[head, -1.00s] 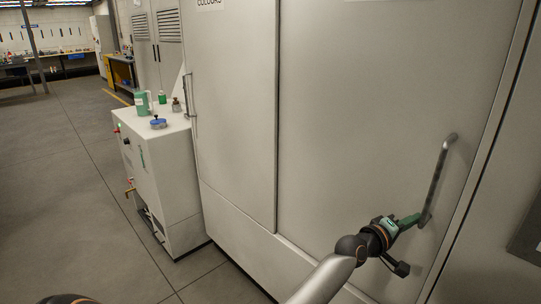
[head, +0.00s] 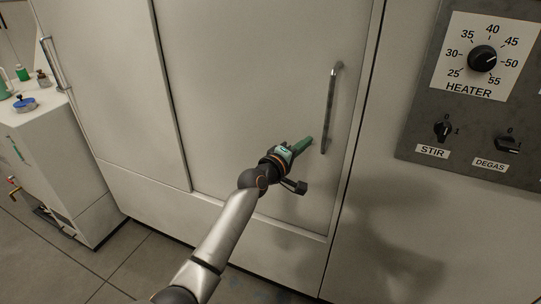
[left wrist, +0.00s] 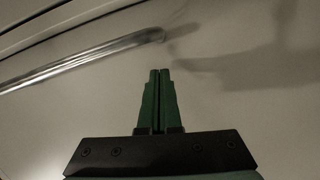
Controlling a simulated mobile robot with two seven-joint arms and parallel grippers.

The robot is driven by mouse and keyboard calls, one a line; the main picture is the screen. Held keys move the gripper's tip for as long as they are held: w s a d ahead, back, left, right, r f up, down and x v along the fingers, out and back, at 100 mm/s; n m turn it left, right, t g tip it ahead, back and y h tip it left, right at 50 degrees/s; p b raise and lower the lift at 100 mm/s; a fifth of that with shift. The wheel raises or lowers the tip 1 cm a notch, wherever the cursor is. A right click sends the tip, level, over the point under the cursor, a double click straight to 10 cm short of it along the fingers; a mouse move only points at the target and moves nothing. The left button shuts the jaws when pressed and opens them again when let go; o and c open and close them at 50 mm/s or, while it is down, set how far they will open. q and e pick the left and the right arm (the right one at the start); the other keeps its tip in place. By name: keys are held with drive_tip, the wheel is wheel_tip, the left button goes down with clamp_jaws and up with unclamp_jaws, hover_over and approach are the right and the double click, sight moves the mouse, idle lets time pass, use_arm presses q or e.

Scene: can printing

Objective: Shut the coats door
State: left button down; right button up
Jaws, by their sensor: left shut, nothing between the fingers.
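A grey cabinet door (head: 250,70) with a vertical metal bar handle (head: 331,105) fills the middle of the head view. Its face looks flush with the cabinet; no gap shows, and no coats label is in view now. My left gripper (head: 308,142) is shut with its green fingers together, just left of the handle's lower part and apart from it. In the left wrist view, the shut fingers (left wrist: 159,75) point at the pale panel, and the handle (left wrist: 90,60) runs across the upper left, clear of the fingertips. My right gripper is not in view.
A control panel (head: 420,120) with heater, stir and degas knobs is to the right of the door. A second door (head: 100,60) with its own handle (head: 50,50) is at left. Grey floor shows at lower left.

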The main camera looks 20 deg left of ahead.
use_arm(q)
drive_tip(key=a+v, duration=0.1)
drive_tip(key=v, duration=0.9)
drive_tip(key=s+d+f+m+g+y, duration=0.15)
drive_tip(key=s+f+m, duration=0.25)
drive_tip(key=s+f, duration=0.45)
drive_tip(key=s+f+m+g+y, duration=0.1)
drive_tip(key=s+f+m+g, duration=0.35)
drive_tip(key=f, duration=0.75)
drive_tip(key=s+f+m, duration=0.3)
drive_tip(key=s+f, duration=0.1)
drive_tip(key=s, duration=0.5)
drive_tip(key=s+d+f+m+g, duration=0.1)
drive_tip(key=s+f+m, duration=0.2)
drive_tip(key=s, duration=0.6)
wheel_tip(320, 180, down, 2)
drive_tip(key=shift+s+d+f+p, duration=0.15)
drive_tip(key=shift+s+d+p, duration=0.15)
drive_tip(key=shift+s, duration=0.1)
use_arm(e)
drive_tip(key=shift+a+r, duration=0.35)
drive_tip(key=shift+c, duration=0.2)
